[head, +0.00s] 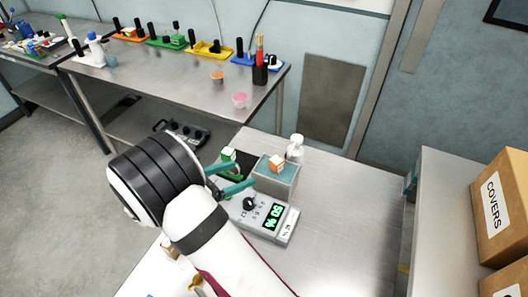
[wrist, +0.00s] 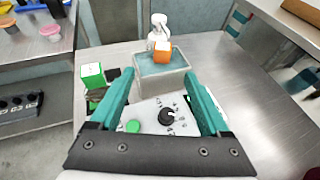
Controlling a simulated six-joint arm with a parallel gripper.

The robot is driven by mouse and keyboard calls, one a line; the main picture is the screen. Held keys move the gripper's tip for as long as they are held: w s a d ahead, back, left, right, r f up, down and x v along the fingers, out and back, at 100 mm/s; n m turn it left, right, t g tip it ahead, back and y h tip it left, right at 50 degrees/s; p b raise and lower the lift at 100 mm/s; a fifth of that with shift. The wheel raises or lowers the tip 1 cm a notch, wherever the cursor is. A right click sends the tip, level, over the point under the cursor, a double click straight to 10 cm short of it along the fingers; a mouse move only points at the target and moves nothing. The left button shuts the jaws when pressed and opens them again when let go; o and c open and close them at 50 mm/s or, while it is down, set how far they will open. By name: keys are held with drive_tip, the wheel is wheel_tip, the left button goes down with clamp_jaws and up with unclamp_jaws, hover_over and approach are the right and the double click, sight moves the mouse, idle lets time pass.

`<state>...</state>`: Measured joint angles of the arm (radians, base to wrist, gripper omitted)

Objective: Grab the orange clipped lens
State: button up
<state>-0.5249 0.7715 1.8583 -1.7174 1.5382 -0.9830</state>
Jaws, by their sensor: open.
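The orange clipped lens, a small orange block with a white top, sits at the grey-rimmed tank in the head view (head: 277,164). It also shows in the wrist view (wrist: 162,55), near the top centre and beyond my fingertips. The translucent tank (head: 266,184) also shows in the wrist view (wrist: 146,83). Whether the block rests on the tank's surface or is held above it, I cannot tell. My gripper (head: 247,173) is open and empty, with its teal fingers apart on the near side of the tank. It also frames the tank in the wrist view (wrist: 159,76).
A green block with a white top (head: 228,154) stands left of the tank. A control box with a knob and green display (head: 264,218) lies in front of it. A white bottle (head: 295,148) stands behind. The steel table to the right is clear.

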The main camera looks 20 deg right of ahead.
sight(273, 163)
drive_tip(key=x, duration=1.5)
drive_tip(key=shift+s+d, duration=0.1)
drive_tip(key=shift+s, duration=0.25)
clamp_jaws()
